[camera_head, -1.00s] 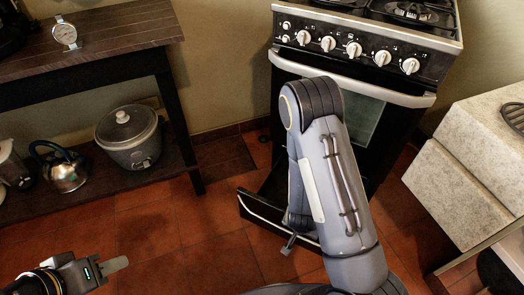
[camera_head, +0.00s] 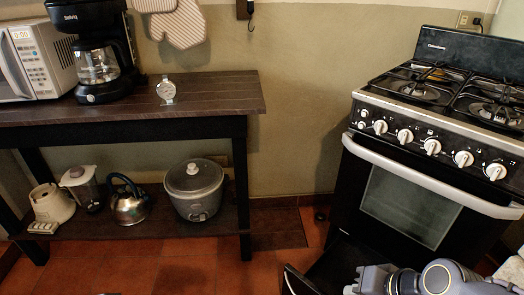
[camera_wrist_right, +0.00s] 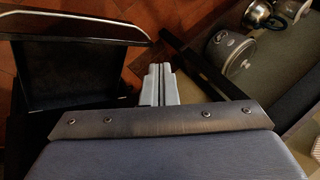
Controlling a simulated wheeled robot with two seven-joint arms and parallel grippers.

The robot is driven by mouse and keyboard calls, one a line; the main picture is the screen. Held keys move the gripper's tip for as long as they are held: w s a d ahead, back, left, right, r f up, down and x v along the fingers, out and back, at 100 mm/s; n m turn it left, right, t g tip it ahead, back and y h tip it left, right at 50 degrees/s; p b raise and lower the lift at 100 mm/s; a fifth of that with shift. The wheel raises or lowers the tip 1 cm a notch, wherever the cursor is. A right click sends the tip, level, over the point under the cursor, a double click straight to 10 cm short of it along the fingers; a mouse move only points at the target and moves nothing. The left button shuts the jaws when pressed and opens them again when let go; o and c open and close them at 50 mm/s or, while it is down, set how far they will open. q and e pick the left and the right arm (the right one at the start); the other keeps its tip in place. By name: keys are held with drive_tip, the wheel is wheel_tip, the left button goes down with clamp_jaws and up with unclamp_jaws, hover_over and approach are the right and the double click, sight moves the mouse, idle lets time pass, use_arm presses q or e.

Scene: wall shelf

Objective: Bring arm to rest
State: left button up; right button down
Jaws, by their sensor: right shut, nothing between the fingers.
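My right arm (camera_head: 445,278) comes in at the bottom right of the head view, in front of the stove (camera_head: 410,205). My right gripper (camera_head: 350,289) is at the bottom edge there, beside the stove's open bottom drawer (camera_head: 298,281). In the right wrist view, the right gripper's two grey fingers (camera_wrist_right: 160,84) are together with nothing between them. The open drawer (camera_wrist_right: 70,80) is to their left in that view; I cannot tell how far away it is.
Tiled floor (camera_head: 180,272) is clear in front.

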drive_tip(key=s+d+r+n+h, duration=0.1)
drive_tip(key=s+d+r+n, duration=0.1)
drive_tip(key=s+r, duration=0.35)
wheel_tip(320, 180, up, 26)
drive_tip(key=s+p, duration=0.1)
drive_tip(key=p, duration=2.6)
drive_tip(key=shift+s+a+r+p, duration=0.15)
drive_tip(key=shift+s+a+p, duration=0.05)
drive_tip(key=shift+s+p, duration=0.2)
